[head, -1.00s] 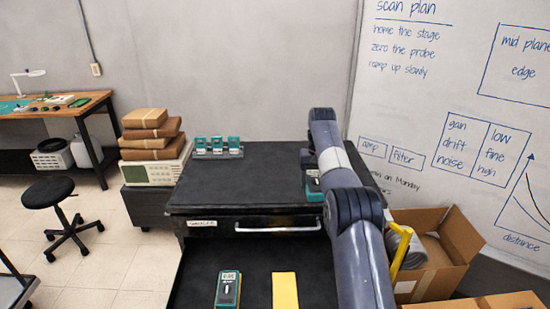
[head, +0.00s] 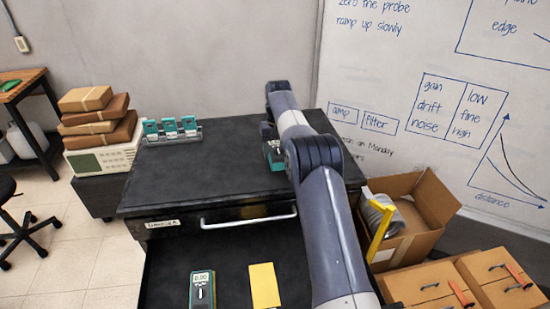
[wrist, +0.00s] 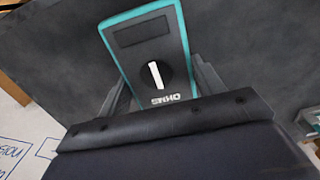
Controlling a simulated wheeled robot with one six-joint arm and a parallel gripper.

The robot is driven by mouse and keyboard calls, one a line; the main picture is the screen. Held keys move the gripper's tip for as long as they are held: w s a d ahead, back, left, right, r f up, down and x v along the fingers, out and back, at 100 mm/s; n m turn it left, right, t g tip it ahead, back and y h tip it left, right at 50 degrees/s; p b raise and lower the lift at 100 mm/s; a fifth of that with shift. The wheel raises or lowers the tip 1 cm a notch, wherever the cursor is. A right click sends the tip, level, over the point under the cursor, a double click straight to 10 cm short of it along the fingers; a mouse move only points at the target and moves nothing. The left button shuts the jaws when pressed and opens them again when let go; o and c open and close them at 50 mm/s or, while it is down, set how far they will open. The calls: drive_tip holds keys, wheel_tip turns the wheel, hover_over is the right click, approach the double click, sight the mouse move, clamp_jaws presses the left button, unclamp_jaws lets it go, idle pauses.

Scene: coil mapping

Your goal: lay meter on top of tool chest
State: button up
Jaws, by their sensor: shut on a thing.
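The meter (wrist: 148,45), teal-edged with a dark face and a dial, is between the fingers of my gripper (wrist: 160,88) in the wrist view. My gripper is shut on it. In the head view part of this meter (head: 274,158) shows beside my arm, over the right part of the black top of the tool chest (head: 220,165). My arm hides the rest of it and most of the gripper. I cannot tell whether the meter touches the top.
A rack of teal meters (head: 171,130) stands at the chest top's back left. The open drawer holds another meter (head: 202,290) and a yellow pad (head: 264,287). Cardboard boxes (head: 430,285) stand at right. The middle of the top is clear.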

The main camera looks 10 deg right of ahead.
sight(278, 150)
drive_tip(key=shift+f+p, duration=0.35)
drive_tip(key=shift+f, duration=1.5)
drive_tip(key=shift+f, duration=0.15)
drive_tip(key=o, duration=1.2)
wheel_tip(278, 150, up, 12)
drive_tip(key=shift+r, duration=0.15)
